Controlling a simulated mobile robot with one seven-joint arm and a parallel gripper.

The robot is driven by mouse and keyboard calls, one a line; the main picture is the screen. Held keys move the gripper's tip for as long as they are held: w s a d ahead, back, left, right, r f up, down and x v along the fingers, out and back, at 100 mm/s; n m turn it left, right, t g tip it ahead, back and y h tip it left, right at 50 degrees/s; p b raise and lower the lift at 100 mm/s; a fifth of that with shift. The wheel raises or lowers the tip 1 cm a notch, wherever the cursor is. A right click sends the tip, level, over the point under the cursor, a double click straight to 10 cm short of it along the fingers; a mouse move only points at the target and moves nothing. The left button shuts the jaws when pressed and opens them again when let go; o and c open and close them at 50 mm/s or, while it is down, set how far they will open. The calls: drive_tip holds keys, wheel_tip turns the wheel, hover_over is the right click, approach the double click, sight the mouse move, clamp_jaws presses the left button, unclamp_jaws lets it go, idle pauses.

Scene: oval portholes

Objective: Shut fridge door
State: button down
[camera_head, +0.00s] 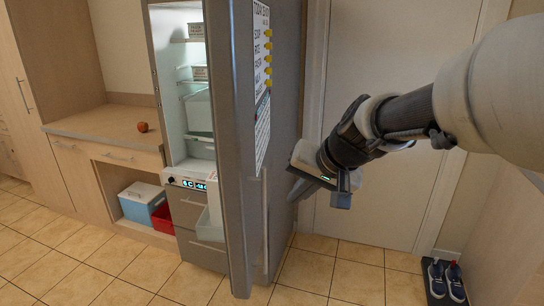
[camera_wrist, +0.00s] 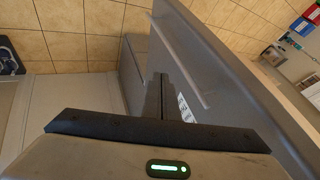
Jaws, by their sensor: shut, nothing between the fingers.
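The grey fridge (camera_head: 200,110) stands open, its lit shelves and drawers showing in the head view. Its tall fridge door (camera_head: 240,150) is swung out toward me, with papers on its outer face and a long vertical handle (camera_head: 264,225) low on it. In the wrist view the door (camera_wrist: 225,85) slants across the right side, with the handle (camera_wrist: 182,60) on it. My gripper (camera_head: 303,190) is on the outer side of the door, right of the handle. Its fingers (camera_wrist: 160,95) are shut and empty, close to the door face; I cannot tell whether they touch.
A wooden counter (camera_head: 100,127) with a small reddish-brown object (camera_head: 142,127) is left of the fridge. Blue (camera_head: 142,203) and red (camera_head: 163,218) bins sit below it. Shoes (camera_head: 446,280) lie on a dark mat at right. Tiled floor is open at front left.

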drive_tip(key=shift+w+a+f+p, duration=0.15)
drive_tip(key=shift+w+a+f, duration=0.2)
drive_tip(key=shift+a, duration=0.4)
drive_tip(key=shift+w+a+f+p, duration=0.1)
drive_tip(key=shift+w+a+f, duration=0.1)
drive_tip(key=shift+w+a, duration=0.4)
drive_tip(key=shift+w+a+f+p, duration=0.15)
drive_tip(key=shift+w+a+f, duration=0.1)
drive_tip(key=shift+a, duration=0.65)
drive_tip(key=shift+a, duration=0.1)
